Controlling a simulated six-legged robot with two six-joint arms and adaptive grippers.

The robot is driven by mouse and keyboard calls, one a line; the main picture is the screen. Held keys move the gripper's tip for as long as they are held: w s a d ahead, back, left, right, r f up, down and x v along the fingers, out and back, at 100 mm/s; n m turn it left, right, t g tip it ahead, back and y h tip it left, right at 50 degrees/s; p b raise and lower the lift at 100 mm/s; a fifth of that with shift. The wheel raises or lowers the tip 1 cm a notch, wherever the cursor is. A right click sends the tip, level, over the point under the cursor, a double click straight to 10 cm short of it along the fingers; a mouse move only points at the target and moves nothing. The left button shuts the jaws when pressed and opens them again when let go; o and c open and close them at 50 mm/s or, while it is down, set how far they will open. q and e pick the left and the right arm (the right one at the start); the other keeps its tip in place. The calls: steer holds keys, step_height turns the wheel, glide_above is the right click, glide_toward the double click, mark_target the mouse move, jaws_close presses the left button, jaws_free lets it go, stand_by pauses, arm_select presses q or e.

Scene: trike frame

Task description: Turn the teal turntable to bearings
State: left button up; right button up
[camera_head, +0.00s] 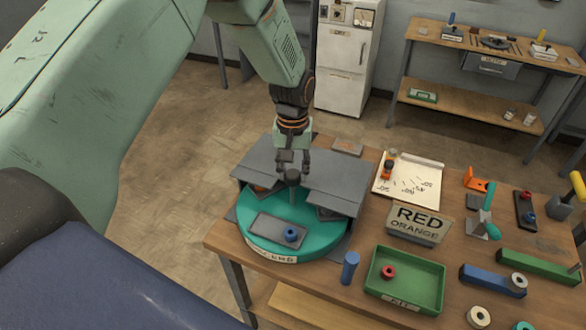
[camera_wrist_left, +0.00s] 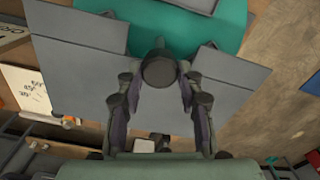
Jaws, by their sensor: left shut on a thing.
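The teal turntable (camera_head: 318,240) sits at the left end of the wooden bench. Grey cover plates (camera_head: 335,172) hide much of its top. Its open front part shows a grey tray (camera_head: 268,235) with a blue ring-shaped part (camera_head: 291,234); a pale label on the front rim is too small to read surely. A dark grey post (camera_head: 293,177) stands at its middle. My left gripper (camera_head: 292,165) reaches down from above and is shut on this post. In the left wrist view the post's round top (camera_wrist_left: 158,68) lies between the fingers. My right gripper is not in view.
A blue cylinder (camera_head: 349,267) stands close to the turntable's right front. Further right are a RED ORANGE sign (camera_head: 418,224), a green tray (camera_head: 430,299) with a red ring, a clipboard (camera_head: 411,173) and several tools. A white cabinet (camera_head: 345,75) stands behind.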

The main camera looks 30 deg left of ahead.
arm_select(q)
steer(key=shift+s+r, duration=0.1)
steer(key=shift+s, duration=0.1)
steer(key=shift+c, duration=0.7)
jaws_close()
